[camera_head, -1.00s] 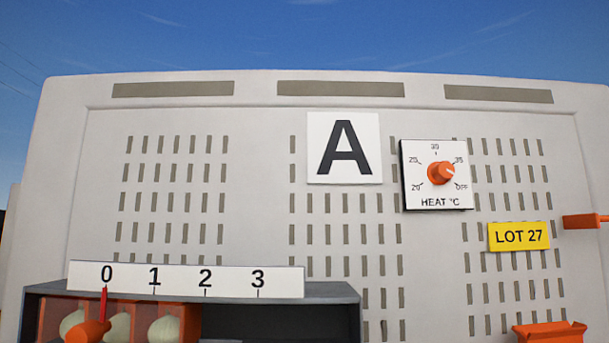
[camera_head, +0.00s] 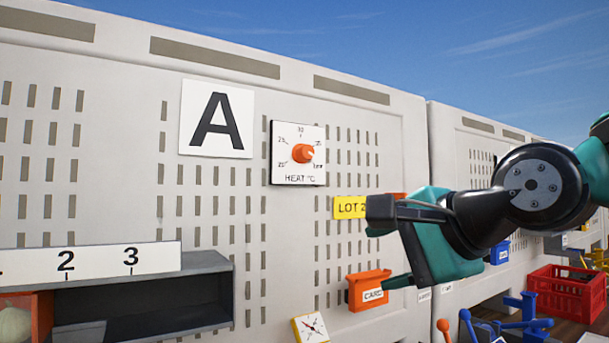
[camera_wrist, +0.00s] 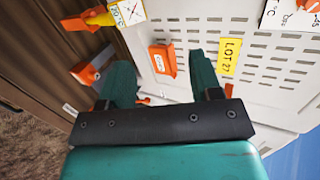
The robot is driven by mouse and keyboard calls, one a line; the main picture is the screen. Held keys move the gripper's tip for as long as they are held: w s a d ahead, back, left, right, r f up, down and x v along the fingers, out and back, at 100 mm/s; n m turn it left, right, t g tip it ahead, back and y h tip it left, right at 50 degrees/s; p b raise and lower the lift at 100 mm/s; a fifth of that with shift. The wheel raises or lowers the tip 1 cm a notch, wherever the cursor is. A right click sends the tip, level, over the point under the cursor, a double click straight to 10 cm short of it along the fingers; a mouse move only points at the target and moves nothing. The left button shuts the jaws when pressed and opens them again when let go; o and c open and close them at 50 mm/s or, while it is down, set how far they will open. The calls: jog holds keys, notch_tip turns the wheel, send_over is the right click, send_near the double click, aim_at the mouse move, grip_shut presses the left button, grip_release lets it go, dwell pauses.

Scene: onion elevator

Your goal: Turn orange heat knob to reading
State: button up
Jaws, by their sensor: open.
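The orange heat knob (camera_head: 303,153) sits on the white HEAT °C dial plate (camera_head: 284,170) on the pale slotted wall. Its light pointer mark faces right, near the 35-to-OFF side; the exact reading is too small to tell. In the wrist view, only a corner of the dial plate (camera_wrist: 282,18) shows at the top right. A square dial gauge with a needle (camera_head: 312,328) stands at the bottom of the head view; its reading is unclear. My gripper (camera_wrist: 160,80) is open and empty, its green fingers apart. It is to the right of and below the knob, not touching it.
A yellow LOT 27 label (camera_wrist: 229,55) and an orange CARD holder (camera_head: 368,290) are on the wall near my gripper. A dark shelf (camera_head: 208,262) with a numbered strip stands lower left. A red crate (camera_head: 566,293) and blue items are at the right.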

aim_at(308, 152)
jog(key=w+a+r+m+t+y+p, duration=0.1)
jog(key=w+r+m+t, duration=0.2)
jog(key=r, duration=0.5)
jog(key=r+m+t+y, duration=0.1)
jog(key=r+m+t, duration=0.1)
jog(key=r+m, duration=0.45)
jog(key=shift+n, duration=0.25)
jog(key=p+x, duration=0.2)
jog(key=x, duration=0.3)
jog(key=r+p+x, duration=0.1)
jog(key=p+x, duration=0.2)
jog(key=x, duration=0.2)
jog(key=p+x, duration=0.3)
jog(key=x, duration=0.3)
jog(key=shift+a+r, duration=0.15)
jog(key=shift+a, duration=0.05)
jog(key=shift+w+a+p, duration=0.4)
jog(key=shift+w+p, duration=0.1)
jog(key=shift+w, duration=0.1)
jog(key=shift+c, duration=0.4)
jog(key=c, duration=0.9)
jog(key=shift+o, duration=0.2)
